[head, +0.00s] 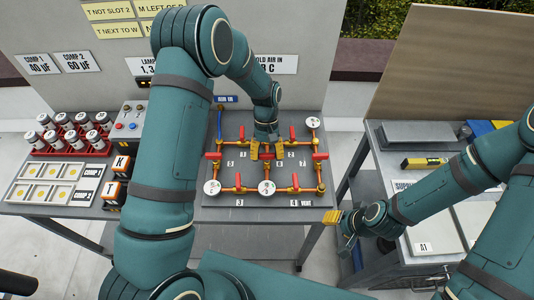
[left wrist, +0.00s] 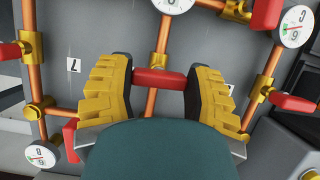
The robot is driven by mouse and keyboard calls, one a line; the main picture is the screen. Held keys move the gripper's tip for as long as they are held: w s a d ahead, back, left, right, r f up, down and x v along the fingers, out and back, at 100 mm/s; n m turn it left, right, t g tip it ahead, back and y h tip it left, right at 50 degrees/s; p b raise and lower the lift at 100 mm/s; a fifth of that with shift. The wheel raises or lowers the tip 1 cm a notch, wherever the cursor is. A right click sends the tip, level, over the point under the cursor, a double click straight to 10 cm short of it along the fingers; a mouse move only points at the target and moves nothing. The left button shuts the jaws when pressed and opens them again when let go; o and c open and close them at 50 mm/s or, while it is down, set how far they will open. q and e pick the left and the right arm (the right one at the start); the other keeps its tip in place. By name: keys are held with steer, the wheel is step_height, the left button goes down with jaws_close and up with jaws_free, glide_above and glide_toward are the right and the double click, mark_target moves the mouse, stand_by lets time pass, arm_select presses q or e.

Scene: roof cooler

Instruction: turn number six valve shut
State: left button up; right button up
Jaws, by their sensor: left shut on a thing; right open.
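The pipe panel (head: 222,200) carries copper pipes, white round gauges and several red valve handles. My left gripper (head: 266,151) is over the middle of the panel. In the left wrist view its yellow fingers (left wrist: 158,92) stand on either side of a red valve handle (left wrist: 160,78) and are shut on its ends. The handle lies across its copper pipe in that view. A number plate beside the right finger is partly hidden, so I cannot read this valve's number. My right gripper (head: 335,218) is open and empty, right of the panel's front corner.
Other red handles (head: 294,181) and gauges (head: 266,187) stand close around the left gripper. A rack of capacitors (head: 72,135) and a coin-like tray (head: 50,184) are at the left.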

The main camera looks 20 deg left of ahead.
arm_select(q)
steer(key=o, duration=1.2)
steer(key=shift+r, duration=0.1)
steer(key=v, duration=1.2)
